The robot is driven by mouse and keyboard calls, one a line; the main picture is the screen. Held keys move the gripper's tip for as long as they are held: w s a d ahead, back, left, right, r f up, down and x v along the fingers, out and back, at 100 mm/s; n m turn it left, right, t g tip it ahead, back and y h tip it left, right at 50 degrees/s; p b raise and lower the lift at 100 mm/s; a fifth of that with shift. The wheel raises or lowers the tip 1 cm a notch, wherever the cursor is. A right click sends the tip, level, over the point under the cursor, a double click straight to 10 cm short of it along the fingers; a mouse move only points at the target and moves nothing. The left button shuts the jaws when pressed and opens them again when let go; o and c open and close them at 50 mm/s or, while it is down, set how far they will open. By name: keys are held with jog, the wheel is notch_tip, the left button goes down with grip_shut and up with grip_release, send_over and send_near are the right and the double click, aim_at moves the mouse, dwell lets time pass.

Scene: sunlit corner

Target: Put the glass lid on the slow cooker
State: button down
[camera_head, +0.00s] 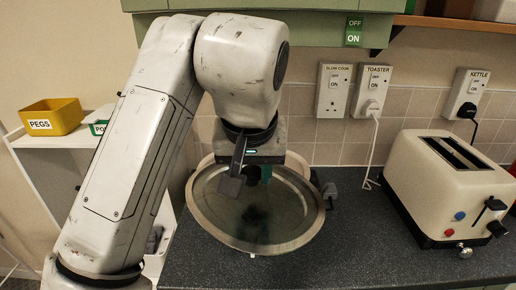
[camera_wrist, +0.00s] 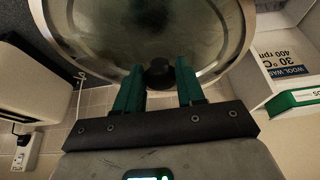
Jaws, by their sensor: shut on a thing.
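The glass lid (camera_head: 290,236) is a large round pane with a metal rim and a dark knob. My gripper (camera_head: 254,176) is shut on the knob. In the wrist view the knob (camera_wrist: 158,72) sits between the green fingers of my gripper (camera_wrist: 159,84), and the lid's glass (camera_wrist: 150,25) fills the top. The slow cooker is mostly hidden behind and below the lid. A pale rim (camera_head: 296,163) shows behind the lid, and a dark side handle (camera_head: 329,190) at right probably belongs to the cooker. I cannot tell whether the lid touches the cooker.
A cream toaster (camera_head: 450,185) stands at right on the dark worktop (camera_head: 370,250). Labelled sockets (camera_head: 334,90) are on the tiled wall. A white shelf unit (camera_head: 60,150) with a yellow pegs box (camera_head: 52,117) is at left. A green cupboard (camera_head: 310,30) hangs above.

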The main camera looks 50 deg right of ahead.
jog(key=w+d, duration=0.4)
jog(key=d, duration=0.1)
jog(key=w+d+p, duration=0.1)
jog(key=w+d, duration=0.1)
jog(key=d, duration=0.1)
jog(key=shift+w, duration=0.25)
jog(key=d, duration=0.1)
jog(key=w+f, duration=0.1)
jog(key=w+d+p, duration=0.1)
jog(key=shift+d+f, duration=0.25)
jog(key=shift+d, duration=0.1)
jog(key=shift+f, duration=0.6)
jog(key=c, duration=0.7)
grip_release()
